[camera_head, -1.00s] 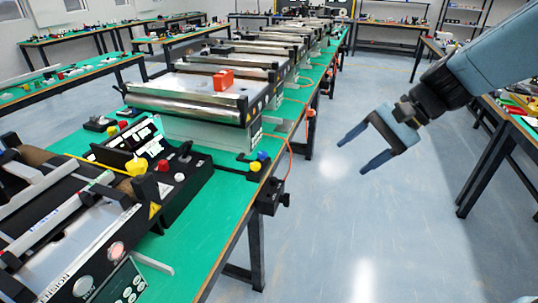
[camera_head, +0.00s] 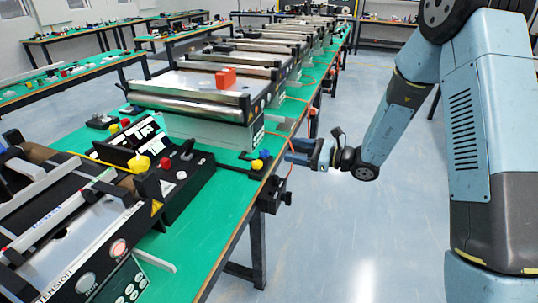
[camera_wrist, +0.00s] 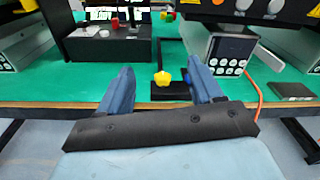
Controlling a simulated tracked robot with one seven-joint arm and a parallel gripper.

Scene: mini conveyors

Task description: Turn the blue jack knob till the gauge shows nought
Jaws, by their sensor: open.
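The blue knob (camera_head: 265,155) stands at the right edge of the green table, beside a yellow knob (camera_head: 257,165). In the wrist view the yellow knob (camera_wrist: 162,79) shows between my fingers, and a small part of the blue knob (camera_wrist: 187,79) shows close to the right finger. My gripper (camera_head: 292,151) is open and empty, just right of the knobs, pointing at the table edge. In the wrist view my gripper (camera_wrist: 161,70) has both fingers spread. A black panel with lit displays (camera_head: 146,133) stands left of the knobs; its reading is too small to tell.
A roller conveyor with an orange block (camera_head: 224,79) stands behind the knobs. A black clamp (camera_head: 274,193) hangs on the table edge below them. An orange cable (camera_head: 290,135) runs near my gripper.

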